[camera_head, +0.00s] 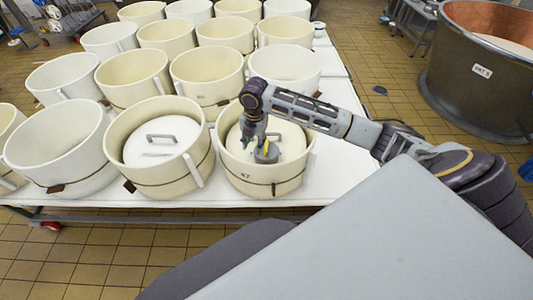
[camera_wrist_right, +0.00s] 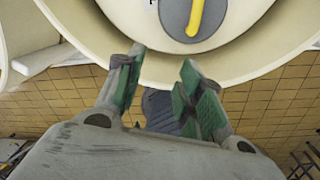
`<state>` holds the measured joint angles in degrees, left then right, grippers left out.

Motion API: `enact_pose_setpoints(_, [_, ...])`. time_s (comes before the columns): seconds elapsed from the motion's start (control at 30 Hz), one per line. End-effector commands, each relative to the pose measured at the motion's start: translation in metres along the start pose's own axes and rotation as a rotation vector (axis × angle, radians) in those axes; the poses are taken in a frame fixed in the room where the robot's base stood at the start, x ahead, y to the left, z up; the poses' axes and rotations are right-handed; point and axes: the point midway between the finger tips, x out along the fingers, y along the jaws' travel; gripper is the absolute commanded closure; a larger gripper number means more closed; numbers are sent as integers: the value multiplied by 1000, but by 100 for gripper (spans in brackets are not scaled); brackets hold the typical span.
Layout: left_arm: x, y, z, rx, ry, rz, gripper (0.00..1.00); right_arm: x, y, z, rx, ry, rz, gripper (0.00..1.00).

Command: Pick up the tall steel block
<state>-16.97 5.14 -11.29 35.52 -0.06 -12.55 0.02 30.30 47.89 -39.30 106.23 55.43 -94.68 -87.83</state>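A short grey round piece with a yellow bar on top (camera_head: 267,153) stands on the white lid (camera_head: 291,141) inside the front right cream vat (camera_head: 262,183). It also shows at the top of the right wrist view (camera_wrist_right: 195,17), partly cut off by the picture edge. I cannot tell whether it is the tall steel block; no other clear steel block shows. My right gripper (camera_head: 259,139) is over this vat, close to the grey piece. In the right wrist view its green-padded fingers (camera_wrist_right: 162,60) are apart with nothing between them. My left gripper is not in view.
Several cream vats stand in rows on the white table (camera_head: 330,150); the neighbouring vat (camera_head: 165,180) also holds a lid with a handle (camera_head: 160,137). A large copper vat (camera_head: 470,85) stands at the right on the tiled floor. Vat rims surround the gripper closely.

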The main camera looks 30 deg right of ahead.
Motion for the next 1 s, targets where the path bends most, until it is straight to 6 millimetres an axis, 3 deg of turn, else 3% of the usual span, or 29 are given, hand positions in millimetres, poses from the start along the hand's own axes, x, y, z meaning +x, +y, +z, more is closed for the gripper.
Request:
enact_pose_setpoints(0.2, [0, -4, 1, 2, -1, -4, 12, -27, -9, 45, -111, -8, -39, 63])
enact_pose_setpoints(0.4, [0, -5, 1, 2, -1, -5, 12, -48, -18, 73, -186, -1, -60, 63])
enact_pose_setpoints(0.6, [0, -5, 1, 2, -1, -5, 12, -55, -22, 83, -213, 6, -66, 63])
enact_pose_setpoints(1.0, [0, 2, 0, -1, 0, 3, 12, -53, -22, 83, -213, 7, -67, 63])
